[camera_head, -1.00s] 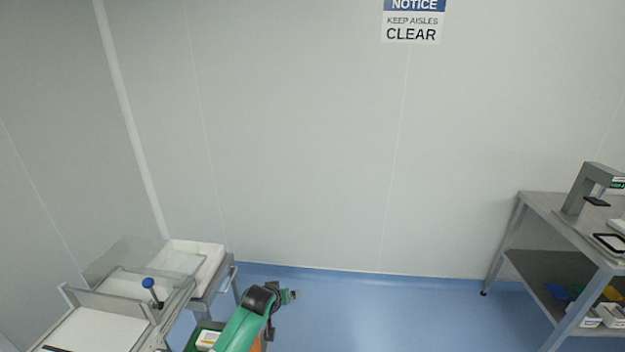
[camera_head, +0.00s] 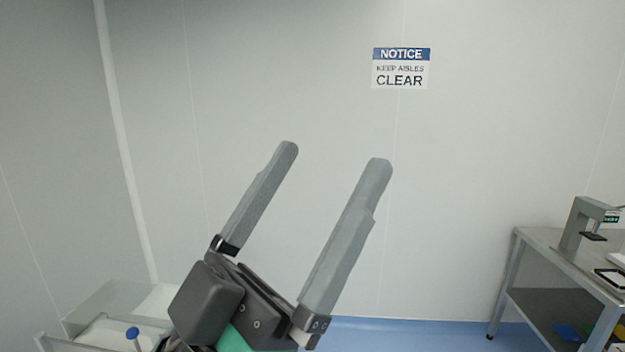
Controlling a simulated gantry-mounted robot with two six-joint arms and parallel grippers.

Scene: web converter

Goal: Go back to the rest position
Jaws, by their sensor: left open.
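My left gripper (camera_head: 334,157) is raised large in the middle of the head view, its two grey fingers pointing up and slightly right. The fingers stand wide apart, with only the pale wall showing between them. It is open and empty. Its dark body and a bit of green arm show at the bottom. My right gripper is not in view.
At the lower left, partly behind my left gripper, is a machine with a clear cover (camera_head: 105,298) and a blue knob (camera_head: 132,333). A grey metal bench (camera_head: 545,238) with a device (camera_head: 577,222) stands at the right. A notice sign (camera_head: 401,68) hangs on the wall. Blue floor lies between.

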